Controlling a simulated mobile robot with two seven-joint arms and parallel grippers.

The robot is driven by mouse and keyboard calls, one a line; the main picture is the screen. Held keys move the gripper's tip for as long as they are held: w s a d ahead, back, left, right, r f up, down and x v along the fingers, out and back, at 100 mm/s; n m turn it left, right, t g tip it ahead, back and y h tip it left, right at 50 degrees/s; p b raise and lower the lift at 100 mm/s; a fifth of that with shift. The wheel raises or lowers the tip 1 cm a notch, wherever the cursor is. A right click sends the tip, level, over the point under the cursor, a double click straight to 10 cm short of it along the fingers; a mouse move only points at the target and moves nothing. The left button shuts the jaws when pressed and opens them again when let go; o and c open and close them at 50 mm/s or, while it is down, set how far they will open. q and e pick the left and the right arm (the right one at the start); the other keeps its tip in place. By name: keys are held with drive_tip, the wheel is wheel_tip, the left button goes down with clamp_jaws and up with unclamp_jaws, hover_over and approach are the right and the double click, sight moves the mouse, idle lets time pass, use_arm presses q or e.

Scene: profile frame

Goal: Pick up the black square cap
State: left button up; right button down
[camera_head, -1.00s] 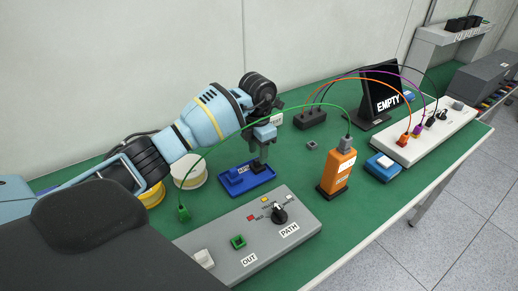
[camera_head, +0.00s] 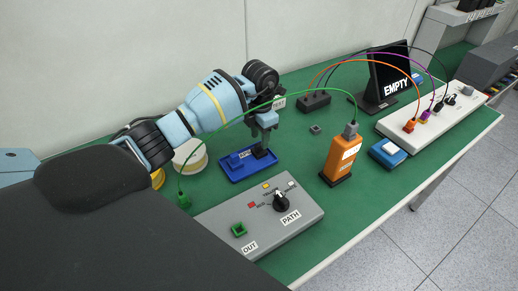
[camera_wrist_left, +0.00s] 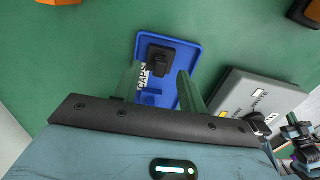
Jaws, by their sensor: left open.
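The black square cap (camera_wrist_left: 160,59) sits in the blue tray (camera_wrist_left: 195,50) labelled CAPS, near one end of it, in the left wrist view. My left gripper (camera_wrist_left: 158,72) is open, with its two fingers apart on either side of the line to the cap. I cannot tell its exact height over the cap. In the head view the left gripper (camera_head: 263,138) points down over the right part of the blue tray (camera_head: 236,178); the cap is hard to tell from the dark fingers there. My right gripper is not in view.
A grey PATH box (camera_head: 265,222) stands in front of the tray. A green cable (camera_head: 240,112) arches across my left arm to an orange device (camera_head: 342,158). Green table around the small grey block (camera_head: 315,129) is clear.

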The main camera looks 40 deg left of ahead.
sight(259, 144)
use_arm(q)
wheel_tip(259, 144, down, 5)
drive_tip(key=shift+s+r, duration=0.15)
drive_tip(key=shift+r, duration=0.05)
drive_tip(key=c, duration=0.6)
drive_tip(key=shift+r, duration=0.15)
